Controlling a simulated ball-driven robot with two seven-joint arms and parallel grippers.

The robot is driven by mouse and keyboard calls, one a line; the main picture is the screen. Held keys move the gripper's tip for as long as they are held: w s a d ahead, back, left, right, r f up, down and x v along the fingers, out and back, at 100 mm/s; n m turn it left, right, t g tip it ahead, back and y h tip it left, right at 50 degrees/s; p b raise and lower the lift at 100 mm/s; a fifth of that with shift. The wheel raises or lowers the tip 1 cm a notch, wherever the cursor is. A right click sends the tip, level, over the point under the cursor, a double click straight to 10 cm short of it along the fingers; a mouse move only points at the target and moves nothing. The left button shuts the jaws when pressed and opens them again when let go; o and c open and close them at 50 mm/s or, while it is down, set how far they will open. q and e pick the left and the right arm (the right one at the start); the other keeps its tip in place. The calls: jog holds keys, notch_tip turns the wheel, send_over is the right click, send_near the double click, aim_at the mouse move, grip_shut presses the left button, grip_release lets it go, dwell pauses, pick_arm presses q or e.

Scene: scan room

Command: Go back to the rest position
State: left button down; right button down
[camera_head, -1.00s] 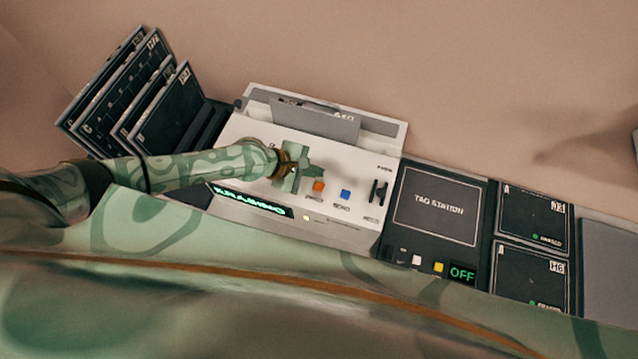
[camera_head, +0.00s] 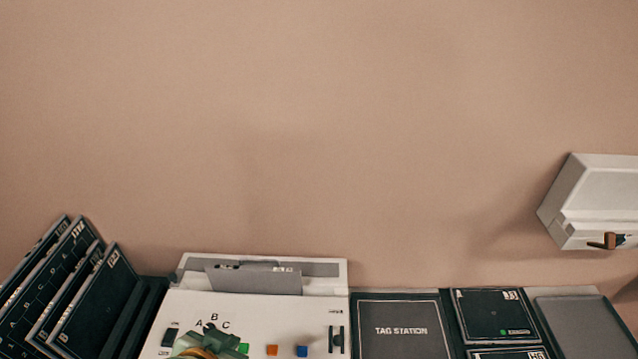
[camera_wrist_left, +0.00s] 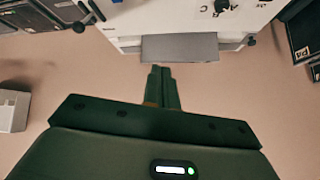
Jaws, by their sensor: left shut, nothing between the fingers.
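My left gripper (camera_head: 218,338) shows at the bottom edge of the head view, in front of the white scanner's panel (camera_head: 190,318); most of the arm is out of frame. In the left wrist view its dark green fingers (camera_wrist_left: 162,86) are together with nothing between them. There they point toward the scanner's edge and a grey plate (camera_wrist_left: 180,48) standing in its slot. I cannot tell how far the fingers are from the panel. My right gripper is in neither view.
Several dark panels (camera_head: 95,305) stand in a rack at the left. The tag station (camera_head: 402,331) and dark cassettes (camera_head: 495,315) lie right of the scanner. A white box (camera_head: 600,200) hangs on the wall at the right. The wall between is bare.

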pick_arm(q)
jog(key=s+a+r+m+g+y, duration=0.1)
jog(key=s+a+r+m+y, duration=0.15)
jog(key=a, duration=0.45)
jog(key=s+a+r+m+y, duration=0.1)
jog(key=s+a+r+y, duration=0.1)
jog(key=s+a+y, duration=0.35)
jog(key=d+f+g+h+b, duration=0.15)
jog(key=f+b, duration=0.45)
jog(key=f, duration=1.2)
jog(key=d+f+g+h+b, duration=0.1)
jog(key=d+f+h+b, duration=0.35)
jog(key=f, duration=1.35)
jog(key=s+f+n+g+b, duration=0.1)
jog(key=s+f+b, duration=0.3)
jog(key=s+f, duration=0.3)
jog(key=s+a+f+n+g+b, duration=0.1)
jog(key=s+f+b, duration=0.4)
jog(key=f, duration=0.8)
jog(key=s+a+f+n+g+b, duration=0.1)
jog(key=s+f+b, duration=0.3)
jog(key=s+f, duration=0.6)
jog(key=shift+a+f+n+g+h+b, duration=0.3)
jog(key=shift+f+n+g+b, duration=0.1)
jog(key=shift+f+n, duration=0.2)
jog(key=shift+d, duration=0.1)
